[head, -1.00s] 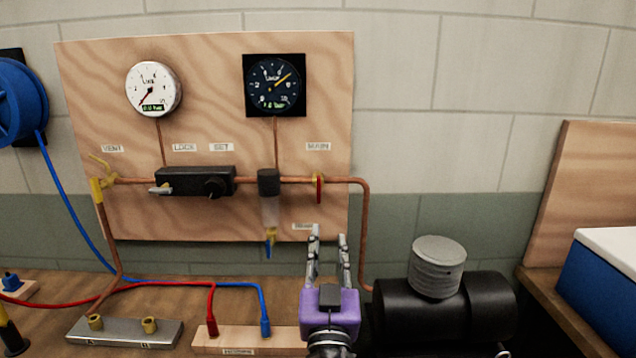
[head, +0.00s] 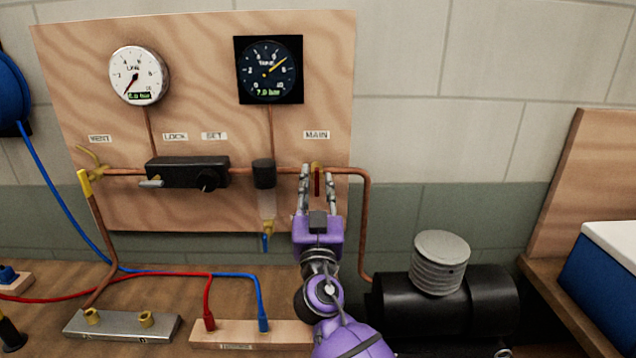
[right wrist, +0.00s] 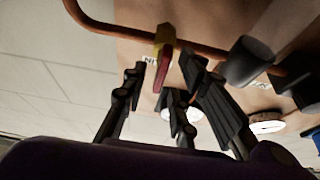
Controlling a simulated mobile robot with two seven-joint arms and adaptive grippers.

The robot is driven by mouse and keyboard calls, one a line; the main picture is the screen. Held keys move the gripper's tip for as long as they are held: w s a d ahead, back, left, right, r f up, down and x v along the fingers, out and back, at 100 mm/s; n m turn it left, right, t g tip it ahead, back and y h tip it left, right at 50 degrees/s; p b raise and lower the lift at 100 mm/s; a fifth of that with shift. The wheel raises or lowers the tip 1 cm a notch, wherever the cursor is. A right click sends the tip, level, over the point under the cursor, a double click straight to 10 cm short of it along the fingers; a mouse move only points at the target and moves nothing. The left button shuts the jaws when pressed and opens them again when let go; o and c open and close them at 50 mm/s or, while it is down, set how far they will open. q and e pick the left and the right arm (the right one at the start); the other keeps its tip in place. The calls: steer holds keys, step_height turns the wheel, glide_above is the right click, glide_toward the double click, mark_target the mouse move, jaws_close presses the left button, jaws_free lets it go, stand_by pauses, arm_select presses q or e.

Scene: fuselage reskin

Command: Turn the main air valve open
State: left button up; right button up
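The main air valve (head: 317,182) sits on the copper pipe under the MAIN label, with a brass body and a red lever hanging down, across the pipe. It also shows in the right wrist view (right wrist: 163,62). My right gripper (head: 317,180) is open, with its fingers pointing up on either side of the lever. In the right wrist view the fingers (right wrist: 165,75) stand apart, with the lever between or just beyond their tips; I cannot tell whether they touch it. The tank gauge (head: 268,70) reads about 7.0 bar; the line gauge (head: 138,76) needle sits low. My left gripper is not in view.
A black regulator (head: 188,172) and a filter (head: 264,175) are on the pipe left of the valve. A black compressor (head: 440,300) stands at lower right. Red and blue hoses run to a wooden block (head: 250,336) on the bench. The wall right of the board is clear.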

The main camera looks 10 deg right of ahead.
jaws_close()
